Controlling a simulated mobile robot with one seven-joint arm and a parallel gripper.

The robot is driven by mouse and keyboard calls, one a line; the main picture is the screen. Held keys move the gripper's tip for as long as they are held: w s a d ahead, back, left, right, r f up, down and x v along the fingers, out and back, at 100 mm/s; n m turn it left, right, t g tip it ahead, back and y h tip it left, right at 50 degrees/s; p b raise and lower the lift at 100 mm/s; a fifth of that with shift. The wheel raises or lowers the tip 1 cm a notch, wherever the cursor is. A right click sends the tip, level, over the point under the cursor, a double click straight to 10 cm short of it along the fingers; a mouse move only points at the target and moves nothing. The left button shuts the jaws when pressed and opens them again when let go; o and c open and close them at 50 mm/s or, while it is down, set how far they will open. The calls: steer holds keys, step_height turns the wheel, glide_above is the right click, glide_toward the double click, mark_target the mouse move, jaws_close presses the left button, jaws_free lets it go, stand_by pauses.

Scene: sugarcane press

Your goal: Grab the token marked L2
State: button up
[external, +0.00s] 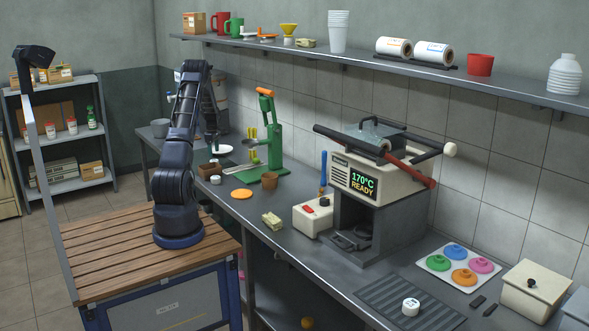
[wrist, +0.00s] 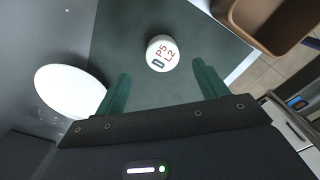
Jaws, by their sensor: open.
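A round white token (wrist: 161,53) lies on a dark mat (wrist: 125,35) in the wrist view. Its top carries red marks that read P5 and L2, with a dark blue mark beside them. My gripper (wrist: 161,71) is open, with its two green fingers apart and nothing between them. The token is ahead of the fingertips, roughly midway between them, and the fingers do not appear to touch it. In the external view my arm reaches over the far end of the counter, where the fingers and this token cannot be made out clearly.
In the wrist view a white plate (wrist: 70,91) lies left of the fingers and a brown box (wrist: 270,22) is at upper right. The external view shows a green press (external: 272,145) nearby and another white token (external: 410,306) on a ribbed mat (external: 380,293).

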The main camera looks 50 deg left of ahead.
mark_target(214, 160)
steer(key=shift+s+d+f, duration=0.1)
steer(key=shift+f, duration=1.6)
steer(key=shift+s+d+f, duration=0.1)
steer(key=shift+f, duration=1.6)
steer(key=c, duration=1.1)
